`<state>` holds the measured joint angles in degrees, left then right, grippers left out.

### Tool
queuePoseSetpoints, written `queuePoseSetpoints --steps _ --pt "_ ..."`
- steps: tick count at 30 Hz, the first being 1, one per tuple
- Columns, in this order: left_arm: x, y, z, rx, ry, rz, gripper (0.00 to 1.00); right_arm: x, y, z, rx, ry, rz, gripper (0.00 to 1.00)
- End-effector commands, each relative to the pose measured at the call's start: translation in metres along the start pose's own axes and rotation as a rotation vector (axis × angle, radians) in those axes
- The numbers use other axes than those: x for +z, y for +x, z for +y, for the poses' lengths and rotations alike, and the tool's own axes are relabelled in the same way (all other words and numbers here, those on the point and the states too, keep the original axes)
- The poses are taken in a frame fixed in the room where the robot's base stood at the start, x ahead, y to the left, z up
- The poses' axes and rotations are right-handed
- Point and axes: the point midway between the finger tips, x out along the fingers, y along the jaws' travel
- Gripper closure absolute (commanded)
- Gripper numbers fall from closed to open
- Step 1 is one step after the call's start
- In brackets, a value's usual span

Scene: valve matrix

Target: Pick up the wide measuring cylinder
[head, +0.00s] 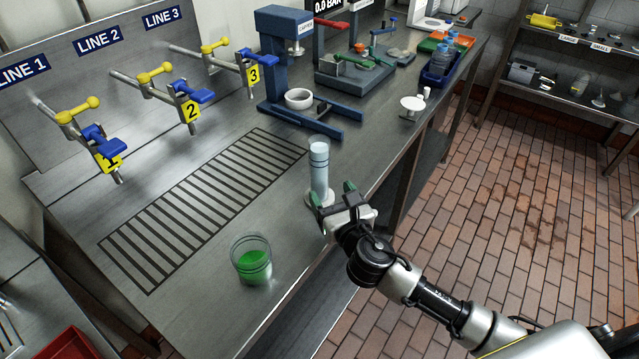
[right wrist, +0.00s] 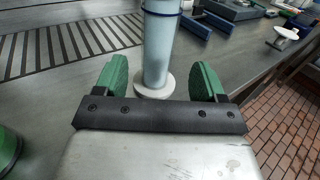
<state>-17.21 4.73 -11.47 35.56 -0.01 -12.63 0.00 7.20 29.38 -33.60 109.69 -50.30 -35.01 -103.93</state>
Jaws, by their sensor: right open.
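The wide measuring cylinder (head: 319,170) stands upright on the metal bench near its front edge. It is a pale clear tube with a dark blue band near the top and a round white base. In the right wrist view the cylinder (right wrist: 160,45) rises between and just beyond the green finger pads, with its base close to the palm bar. My right gripper (head: 337,196) is open around the lower part of the cylinder, low over the bench. In the right wrist view the right gripper (right wrist: 164,80) shows a gap on each side of the tube. My left gripper is not in view.
A glass beaker with green liquid (head: 252,262) stands nearer on the bench. A slotted drain (head: 205,205) lies behind the cylinder. A blue stand with a white ring (head: 299,98) is behind it. Valves (head: 184,95) line the back panel. The bench's front edge is close.

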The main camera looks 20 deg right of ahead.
Motion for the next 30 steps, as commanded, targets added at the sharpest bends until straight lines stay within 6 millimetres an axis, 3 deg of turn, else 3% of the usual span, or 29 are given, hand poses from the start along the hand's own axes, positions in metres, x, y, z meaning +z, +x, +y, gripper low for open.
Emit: queuePoseSetpoints --steps 3,10,18,27,30 --pt "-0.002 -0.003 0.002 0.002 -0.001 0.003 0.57 0.001 0.019 0.0 -0.002 0.003 0.0 0.3" --pt "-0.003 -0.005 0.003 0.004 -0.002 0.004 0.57 0.001 0.037 0.001 -0.003 0.006 0.002 0.3" --pt "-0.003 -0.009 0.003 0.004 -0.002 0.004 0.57 0.0 0.075 0.003 -0.004 0.007 0.001 0.3" --pt "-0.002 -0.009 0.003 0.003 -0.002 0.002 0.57 -0.001 0.081 0.002 -0.002 0.007 0.002 0.3" --pt "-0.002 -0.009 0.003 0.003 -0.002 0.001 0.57 -0.001 0.081 0.002 -0.002 0.007 0.003 0.43"
